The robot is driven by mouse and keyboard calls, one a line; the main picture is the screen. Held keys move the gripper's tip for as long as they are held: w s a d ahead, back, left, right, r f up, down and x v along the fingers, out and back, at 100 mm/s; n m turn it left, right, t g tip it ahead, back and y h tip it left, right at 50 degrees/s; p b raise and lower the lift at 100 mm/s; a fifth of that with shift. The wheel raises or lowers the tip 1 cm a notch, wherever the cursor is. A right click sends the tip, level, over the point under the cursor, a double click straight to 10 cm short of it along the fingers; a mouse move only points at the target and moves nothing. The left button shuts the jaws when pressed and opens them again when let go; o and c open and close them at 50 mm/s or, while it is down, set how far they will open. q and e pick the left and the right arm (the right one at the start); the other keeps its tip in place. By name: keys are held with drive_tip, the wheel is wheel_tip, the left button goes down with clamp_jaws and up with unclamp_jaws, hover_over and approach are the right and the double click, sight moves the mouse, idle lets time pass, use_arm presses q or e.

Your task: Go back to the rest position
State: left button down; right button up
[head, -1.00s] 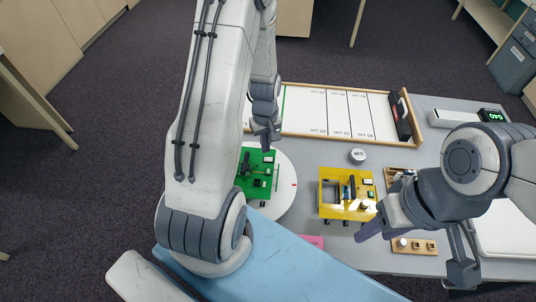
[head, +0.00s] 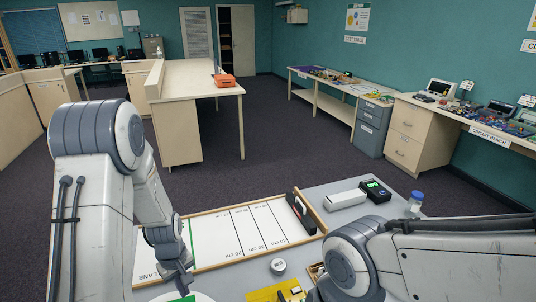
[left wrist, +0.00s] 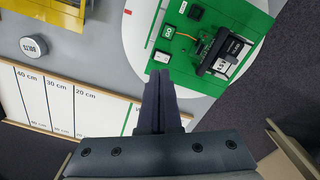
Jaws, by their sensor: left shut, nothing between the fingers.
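My left gripper (head: 181,279) hangs over the near left part of the grey table in the head view. In the left wrist view its fingers (left wrist: 160,98) are together with nothing between them. Past the fingertips a green board (left wrist: 205,45) with small modules on it sits on a white disc (left wrist: 142,22). My right arm comes in from the right in the head view. Its gripper is out of the picture, below the bottom edge.
A measuring lane (head: 235,239) with a wooden rim lies across the table. A dark block stands at its right end. Benches stand farther back.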

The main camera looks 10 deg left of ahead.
use_arm(q)
drive_tip(key=s+d+r+m+b, duration=0.1)
drive_tip(key=s+d+r+m, duration=0.2)
drive_tip(key=d+r+m, duration=0.4)
drive_tip(key=s+d+r+m, duration=0.25)
drive_tip(key=d+r, duration=0.25)
drive_tip(key=d, duration=0.5)
drive_tip(key=s+d+r+m, duration=0.2)
drive_tip(key=s+d+m, duration=0.1)
drive_tip(key=s, duration=0.3)
drive_tip(key=s+d+r+m+h, duration=0.1)
drive_tip(key=s+d+r+m, duration=0.1)
drive_tip(key=s+m, duration=0.3)
drive_tip(key=shift+s+d+r+b, duration=0.35)
drive_tip(key=shift+s+r, duration=0.3)
drive_tip(key=shift+s, duration=0.4)
